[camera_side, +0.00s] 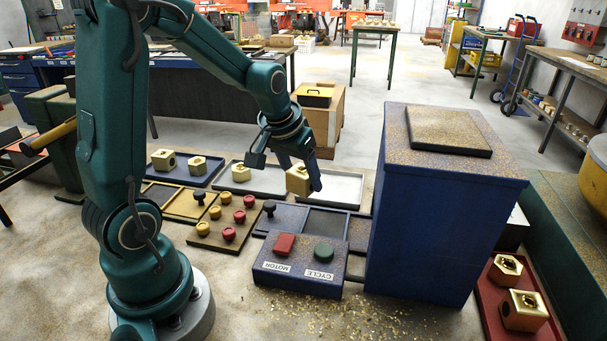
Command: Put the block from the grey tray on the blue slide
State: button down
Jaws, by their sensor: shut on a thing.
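My gripper (305,174) is shut on a brass block (296,181) at the left end of the right-hand light grey tray (343,188). One finger covers the block's right side. I cannot tell whether the block touches the tray or hangs just above it. Another brass block (241,172) sits in the middle grey tray (263,184). The blue slide (287,217), with a black knob at its left end, lies in front of the trays, to the left of the blue cabinet. No block shows on it.
A dark blue tray (207,178) holds two brass blocks. A yellow slide (189,206) and a panel of red and yellow knobs (228,233) lie at left. The control box (298,269) stands in front of the blue slide. The tall blue cabinet (433,210) blocks the right side.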

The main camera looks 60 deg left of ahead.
aim_at(329, 220)
jog(key=w+d+f, duration=0.1)
jog(key=d, duration=0.1)
jog(key=w+d+f, duration=0.2)
jog(key=shift+w, duration=0.1)
jog(key=shift+f, duration=2)
jog(key=shift+f, duration=0.1)
jog(key=shift+c, duration=0.6)
grip_release()
jog(key=shift+f, duration=0.1)
jog(key=v, duration=1.1)
jog(key=s+d+r+m+h, duration=0.1)
jog(key=s+d+r+m, duration=0.1)
jog(key=s, duration=0.4)
jog(key=s+d+r+m+t, duration=0.1)
jog(key=s+d+r+m, duration=0.1)
jog(key=s+d, duration=0.2)
jog(key=s, duration=0.3)
jog(key=shift+d+h, duration=0.3)
jog(key=shift+h, duration=0.1)
